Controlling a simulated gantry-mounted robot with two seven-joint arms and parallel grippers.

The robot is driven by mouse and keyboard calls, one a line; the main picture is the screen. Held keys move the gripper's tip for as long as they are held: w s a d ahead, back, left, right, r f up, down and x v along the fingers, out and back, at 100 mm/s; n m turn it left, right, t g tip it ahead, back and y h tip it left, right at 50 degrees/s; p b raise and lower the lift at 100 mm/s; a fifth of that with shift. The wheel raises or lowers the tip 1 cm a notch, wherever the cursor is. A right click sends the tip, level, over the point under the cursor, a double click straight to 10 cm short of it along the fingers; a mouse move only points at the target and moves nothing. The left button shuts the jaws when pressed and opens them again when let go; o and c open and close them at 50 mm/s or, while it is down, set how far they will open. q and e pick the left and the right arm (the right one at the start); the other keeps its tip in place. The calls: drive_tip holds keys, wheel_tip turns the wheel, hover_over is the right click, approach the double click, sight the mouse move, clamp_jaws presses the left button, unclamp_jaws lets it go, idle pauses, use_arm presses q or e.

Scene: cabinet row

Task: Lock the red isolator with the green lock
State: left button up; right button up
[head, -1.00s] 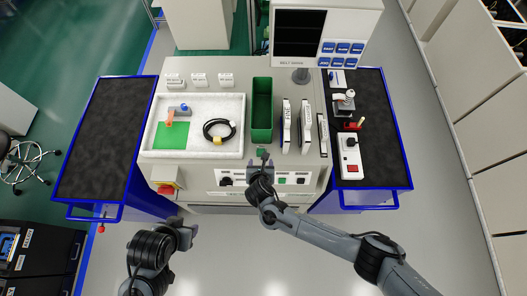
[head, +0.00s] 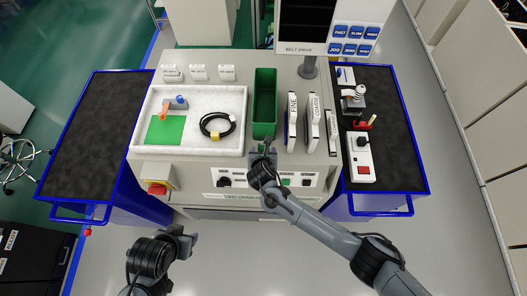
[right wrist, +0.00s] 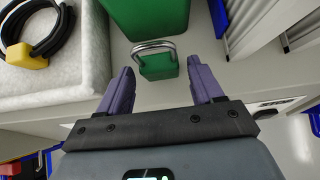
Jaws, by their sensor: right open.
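The green lock (right wrist: 157,65) is a small padlock with a silver shackle. In the right wrist view it sits on the light bench top, between and just beyond the fingertips of my right gripper (right wrist: 160,75). My right gripper is open and empty; in the head view (head: 263,150) it is at the bench's front edge, hiding most of the lock.
A green bin (head: 264,100) stands right behind the lock. To its left is a white tray (head: 240,92) with a black cable and a green mat. Upright labelled binders (head: 311,125) stand to the right. Dark-topped blue trolleys flank the bench.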

drive_tip(key=shift+w+f, duration=0.4)
drive_tip(key=shift+c, duration=0.2)
drive_tip(key=shift+c, duration=1.2)
drive_tip(key=c, duration=0.5)
wheel_tip(320, 180, up, 10)
drive_tip(key=p, duration=1)
